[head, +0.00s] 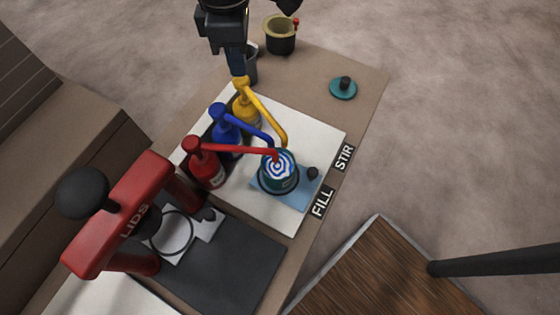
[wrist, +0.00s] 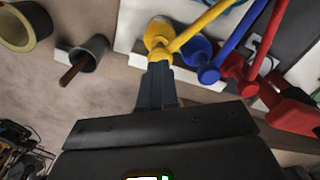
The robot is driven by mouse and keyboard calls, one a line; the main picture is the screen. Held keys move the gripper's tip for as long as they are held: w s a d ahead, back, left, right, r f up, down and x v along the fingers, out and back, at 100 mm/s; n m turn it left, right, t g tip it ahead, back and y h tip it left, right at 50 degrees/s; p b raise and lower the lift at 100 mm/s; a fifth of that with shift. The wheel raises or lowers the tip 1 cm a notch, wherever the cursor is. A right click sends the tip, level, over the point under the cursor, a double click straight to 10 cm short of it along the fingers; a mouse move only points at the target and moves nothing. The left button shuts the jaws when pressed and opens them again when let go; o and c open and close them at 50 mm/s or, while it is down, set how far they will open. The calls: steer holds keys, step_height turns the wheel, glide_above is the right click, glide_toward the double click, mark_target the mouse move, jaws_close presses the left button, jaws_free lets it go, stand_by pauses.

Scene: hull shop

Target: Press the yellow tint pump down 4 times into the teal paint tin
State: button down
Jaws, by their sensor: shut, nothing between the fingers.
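The yellow tint pump (head: 246,108) stands at the back of a row of pumps on a white board, its long spout reaching toward the tin. The teal paint tin (head: 278,178) stands on a blue pad under the spout ends, with a blue and white swirl on top. My gripper (head: 239,72) is shut and empty, fingers pointing down at the yellow pump's head. In the wrist view the fingertips (wrist: 158,68) are right at the yellow pump head (wrist: 159,36); I cannot tell whether they touch it.
A blue pump (head: 226,130) and a red pump (head: 205,165) stand beside the yellow one. A grey cup with a stick (wrist: 88,54), an olive-rimmed pot (head: 280,38) and a teal lid (head: 343,90) sit farther back.

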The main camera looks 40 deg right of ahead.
steer(key=shift+f, duration=0.15)
steer(key=shift+f+b, duration=0.55)
steer(key=shift+f, duration=0.8)
steer(key=shift+r, duration=0.15)
steer(key=shift+r+p, duration=1.4)
steer(key=shift+p, duration=0.05)
steer(key=shift+f, duration=0.15)
